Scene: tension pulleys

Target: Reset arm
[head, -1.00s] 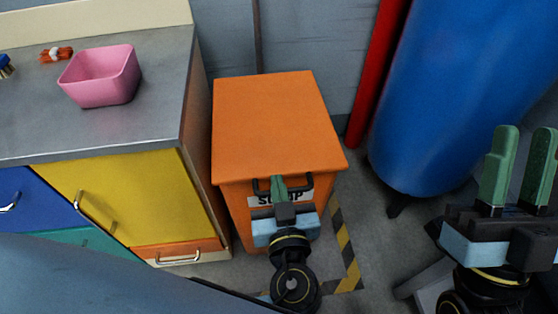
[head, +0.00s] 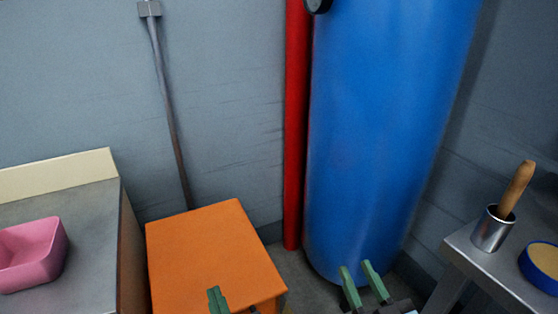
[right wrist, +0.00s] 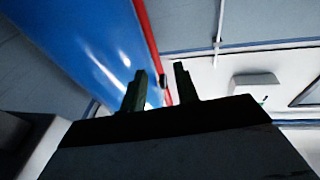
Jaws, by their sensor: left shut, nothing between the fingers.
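My left gripper (head: 217,300) shows at the bottom of the head view, its green fingers together with nothing between them, in front of the orange scrap bin (head: 212,252). My right gripper (head: 361,283) is at the bottom of the head view, in front of the lower end of the blue tank (head: 375,130). Its two green fingers stand apart with nothing between them. In the right wrist view the right gripper (right wrist: 160,88) also has its fingers spread and empty, with the blue tank and a red pipe behind. Both arms are mostly below the head view.
A grey counter (head: 85,225) with a pink bin (head: 35,252) is at the left. A red pipe (head: 296,130) runs beside the tank. At the right, a metal table (head: 465,250) holds a metal cup (head: 492,230) with a wooden handle and a round yellow-topped container (head: 541,264).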

